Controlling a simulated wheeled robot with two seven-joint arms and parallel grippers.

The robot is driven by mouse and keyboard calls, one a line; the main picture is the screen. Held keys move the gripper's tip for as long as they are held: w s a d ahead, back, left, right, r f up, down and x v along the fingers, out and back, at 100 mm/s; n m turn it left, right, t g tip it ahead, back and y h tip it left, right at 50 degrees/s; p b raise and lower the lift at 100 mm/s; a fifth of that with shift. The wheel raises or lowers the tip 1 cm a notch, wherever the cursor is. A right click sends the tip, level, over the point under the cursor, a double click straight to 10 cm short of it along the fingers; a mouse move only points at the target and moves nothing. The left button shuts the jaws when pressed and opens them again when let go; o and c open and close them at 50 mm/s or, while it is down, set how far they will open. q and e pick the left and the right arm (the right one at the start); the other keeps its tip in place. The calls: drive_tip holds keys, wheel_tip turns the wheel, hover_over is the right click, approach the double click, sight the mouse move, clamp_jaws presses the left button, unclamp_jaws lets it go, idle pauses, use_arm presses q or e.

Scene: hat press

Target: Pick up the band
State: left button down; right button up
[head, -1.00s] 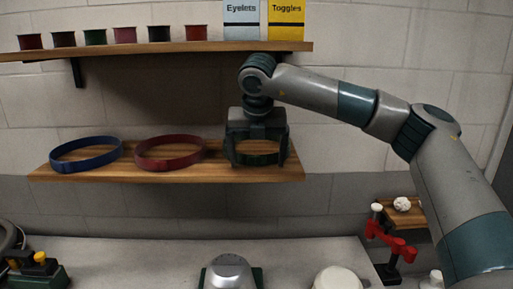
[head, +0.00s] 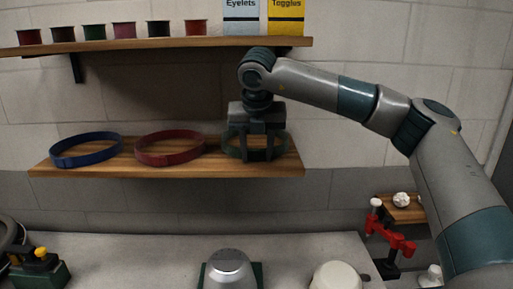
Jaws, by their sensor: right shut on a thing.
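A dark green band (head: 232,149) lies at the right end of the lower wooden shelf. My right gripper (head: 258,158) comes down over it from above and is shut on the band's near side, its fingers hiding part of it. The band appears still level with the shelf; I cannot tell whether it touches the wood. A blue band (head: 86,151) and a red band (head: 170,150) lie on the same shelf to the left, apart from the gripper. My left gripper is not in view.
The lower shelf (head: 120,172) is close under the gripper. An upper shelf (head: 150,45) carries several small ribbon spools and the "Eyelets" (head: 241,12) and "Toggles" (head: 286,12) boxes. Below, a grey worktop (head: 130,255) holds a metal dome (head: 230,264) and a cream rounded thing (head: 336,277).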

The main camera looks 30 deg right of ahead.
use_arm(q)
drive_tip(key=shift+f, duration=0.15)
use_arm(e)
drive_tip(key=shift+r, duration=0.15)
